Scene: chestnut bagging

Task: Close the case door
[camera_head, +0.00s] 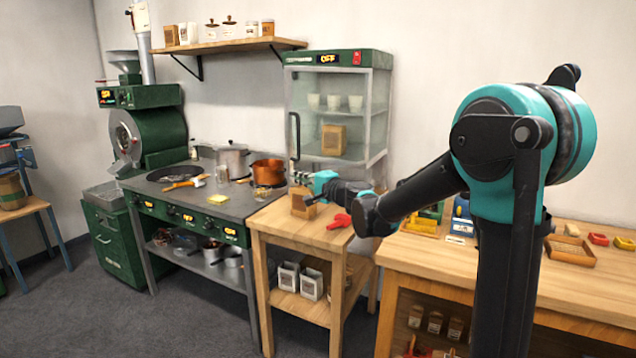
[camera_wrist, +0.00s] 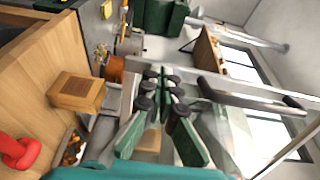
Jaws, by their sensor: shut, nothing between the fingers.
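The case (camera_head: 325,60) is a green-topped glass cabinet with an OFF display, standing behind the small wooden table. Its glass door (camera_head: 315,95) has a black handle (camera_head: 294,135) at the left edge. White cups and a tan package sit on the shelves inside. From these views I cannot tell whether the door stands slightly ajar. My gripper (camera_head: 294,172) is shut and empty near the case's lower left front, below the handle. In the wrist view, my gripper's fingertips (camera_wrist: 163,78) are together, and the dark handle (camera_wrist: 250,97) lies to their right, apart from them.
A wooden box (camera_head: 303,203) and a red object (camera_head: 340,220) are on the small table below my arm. A copper pot (camera_head: 268,172) stands close on the stove to the left. A wooden worktable (camera_head: 480,258) with trays is at right.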

